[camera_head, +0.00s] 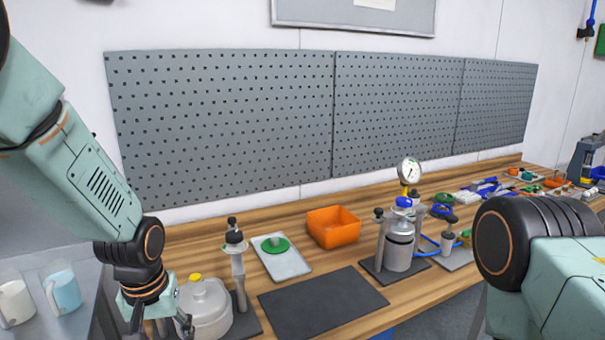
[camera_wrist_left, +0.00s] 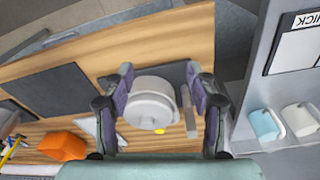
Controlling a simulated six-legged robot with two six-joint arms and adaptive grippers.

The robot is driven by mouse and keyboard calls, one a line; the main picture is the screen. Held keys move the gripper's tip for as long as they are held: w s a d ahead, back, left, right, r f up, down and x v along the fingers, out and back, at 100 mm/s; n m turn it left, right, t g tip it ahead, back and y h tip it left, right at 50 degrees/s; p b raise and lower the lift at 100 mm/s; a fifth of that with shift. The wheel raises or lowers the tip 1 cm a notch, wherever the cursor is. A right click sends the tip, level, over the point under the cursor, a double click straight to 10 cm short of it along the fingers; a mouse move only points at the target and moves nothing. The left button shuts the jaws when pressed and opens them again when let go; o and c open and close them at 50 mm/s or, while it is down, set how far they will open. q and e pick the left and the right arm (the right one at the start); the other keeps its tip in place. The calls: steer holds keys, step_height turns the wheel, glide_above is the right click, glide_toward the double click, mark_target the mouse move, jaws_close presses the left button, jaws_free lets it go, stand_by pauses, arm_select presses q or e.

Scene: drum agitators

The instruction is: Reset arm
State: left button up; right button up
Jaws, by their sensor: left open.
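My left arm comes in from the left in the head view, and its gripper (camera_head: 160,318) hangs at the bottom left, by a white lidded vessel (camera_head: 207,308) with a yellow cap. In the left wrist view the gripper (camera_wrist_left: 159,72) is open, its two fingers spread on either side of the vessel (camera_wrist_left: 152,108). I cannot tell how far above the vessel the fingertips are. They do not visibly touch it. My right arm shows at the right edge of the head view, but its gripper is out of view.
A metal post with a black knob (camera_head: 236,250) stands right behind the vessel. A tray with a green disc (camera_head: 275,245), an orange bin (camera_head: 333,227), a dark mat (camera_head: 322,305) and a gauge vessel (camera_head: 399,245) stand on the wooden bench. Mugs (camera_head: 63,290) stand at left.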

arm_select(q)
steer(key=s+f+b, duration=0.4)
steer(key=f, duration=0.8)
steer(key=s+f+m+g+b, duration=0.1)
steer(key=s+f+b, duration=1.1)
steer(key=s+f, duration=1.2)
step_height(320, 180, down, 2)
steer(key=shift+s+d+f+m, duration=0.15)
steer(key=shift+d+m, duration=0.25)
steer(key=shift+m, duration=0.2)
